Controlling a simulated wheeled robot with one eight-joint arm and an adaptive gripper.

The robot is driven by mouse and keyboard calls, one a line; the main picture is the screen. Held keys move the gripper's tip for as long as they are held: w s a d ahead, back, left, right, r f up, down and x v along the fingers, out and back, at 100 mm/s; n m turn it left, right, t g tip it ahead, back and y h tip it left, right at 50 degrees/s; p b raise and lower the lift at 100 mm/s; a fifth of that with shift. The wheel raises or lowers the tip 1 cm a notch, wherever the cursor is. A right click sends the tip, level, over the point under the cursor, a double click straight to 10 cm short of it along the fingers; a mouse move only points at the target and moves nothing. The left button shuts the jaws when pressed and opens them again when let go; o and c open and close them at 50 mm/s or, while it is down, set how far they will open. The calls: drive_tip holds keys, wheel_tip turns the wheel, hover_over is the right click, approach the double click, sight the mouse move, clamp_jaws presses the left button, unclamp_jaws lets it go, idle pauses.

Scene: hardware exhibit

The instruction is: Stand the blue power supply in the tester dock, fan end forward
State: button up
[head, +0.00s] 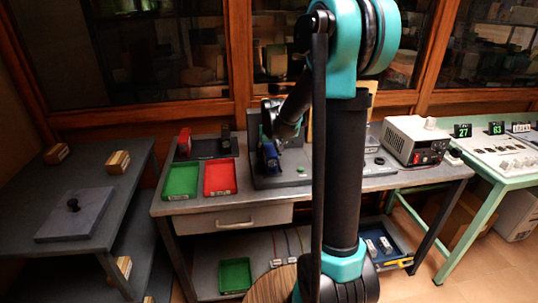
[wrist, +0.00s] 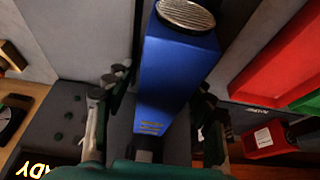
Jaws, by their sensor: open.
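The blue power supply (head: 272,157) is at the tester dock (head: 290,180), a dark grey unit in the middle of the bench. In the wrist view the blue power supply (wrist: 172,75) lies between the fingers of my open gripper (wrist: 160,92). Its round fan grille (wrist: 187,14) is at the top of that view, toward the front of the bench. Visible gaps separate the fingers from its sides. In the head view my gripper (head: 270,135) is just above and behind it. Whether its underside is fully seated is hidden.
Left of the dock are a green tray (head: 180,180), a red tray (head: 220,178) and a red power supply (head: 184,142). A white instrument (head: 415,138) stands at the right. My arm hides part of the bench's middle. A side table (head: 120,195) is at left.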

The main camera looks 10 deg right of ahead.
drive_tip(key=v, duration=1.1)
drive_tip(key=shift+s+r, duration=0.35)
drive_tip(key=shift+r, duration=0.1)
drive_tip(key=s+d+f, duration=0.2)
drive_tip(key=s+f, duration=0.6)
drive_tip(key=s, duration=0.4)
drive_tip(key=s+d+f, duration=0.2)
drive_tip(key=s+f, duration=0.6)
drive_tip(key=s, duration=0.5)
drive_tip(key=shift+s, duration=0.35)
